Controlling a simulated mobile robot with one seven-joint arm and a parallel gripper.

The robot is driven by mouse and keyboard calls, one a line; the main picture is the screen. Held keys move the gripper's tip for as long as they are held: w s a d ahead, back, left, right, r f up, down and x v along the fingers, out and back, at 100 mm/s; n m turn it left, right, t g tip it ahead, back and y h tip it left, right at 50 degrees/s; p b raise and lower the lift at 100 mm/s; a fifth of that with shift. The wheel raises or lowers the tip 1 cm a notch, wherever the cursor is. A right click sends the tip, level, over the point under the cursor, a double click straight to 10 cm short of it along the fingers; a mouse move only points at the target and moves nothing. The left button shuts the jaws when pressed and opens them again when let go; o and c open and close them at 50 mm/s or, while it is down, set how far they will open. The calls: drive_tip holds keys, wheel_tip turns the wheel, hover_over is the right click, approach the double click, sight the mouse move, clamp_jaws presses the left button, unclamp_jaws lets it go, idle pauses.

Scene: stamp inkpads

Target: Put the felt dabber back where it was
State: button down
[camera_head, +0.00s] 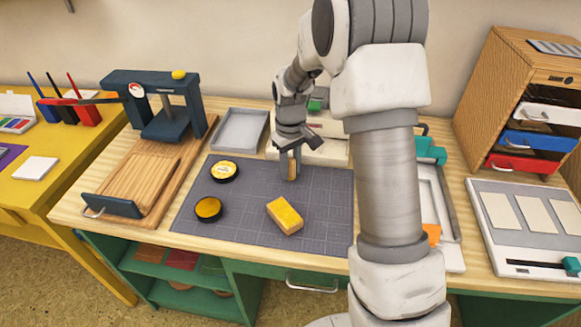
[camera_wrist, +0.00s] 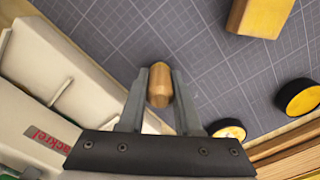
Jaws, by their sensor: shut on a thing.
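The felt dabber (camera_head: 292,169) is a short wooden piece, upright in the head view near the back of the grey gridded mat (camera_head: 330,205). My gripper (camera_head: 290,153) points down and is shut on it. In the wrist view the dabber's tan wood (camera_wrist: 159,88) sits between the two fingertips of my gripper (camera_wrist: 160,92). Its felt end cannot be made out. I cannot tell whether its lower end touches the mat or hangs just above it.
On the mat lie a yellow-topped block (camera_head: 285,216), an open round yellow inkpad (camera_head: 208,209) and a round labelled tin (camera_head: 223,171). A grey tray (camera_head: 241,129) and a pale box (camera_head: 325,151) stand behind. A dark press (camera_head: 165,118) is left.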

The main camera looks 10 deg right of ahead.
sight(291, 159)
drive_tip(key=c, duration=0.6)
unclamp_jaws()
wheel_tip(291, 159, up, 11)
drive_tip(key=p, duration=0.3)
drive_tip(key=shift+r, duration=0.2)
drive_tip(key=shift+s+r, duration=0.15)
drive_tip(key=shift+r, duration=0.5)
drive_tip(key=s+r+m+t, duration=0.2)
drive_tip(key=s+r+t, duration=0.1)
drive_tip(key=s+r, duration=0.95)
drive_tip(key=s+m+t, duration=0.2)
drive_tip(key=s, duration=1.1)
drive_tip(key=shift+s+f+m+t, duration=0.25)
drive_tip(key=shift+s+m+t, duration=0.05)
drive_tip(key=shift+s, duration=0.05)
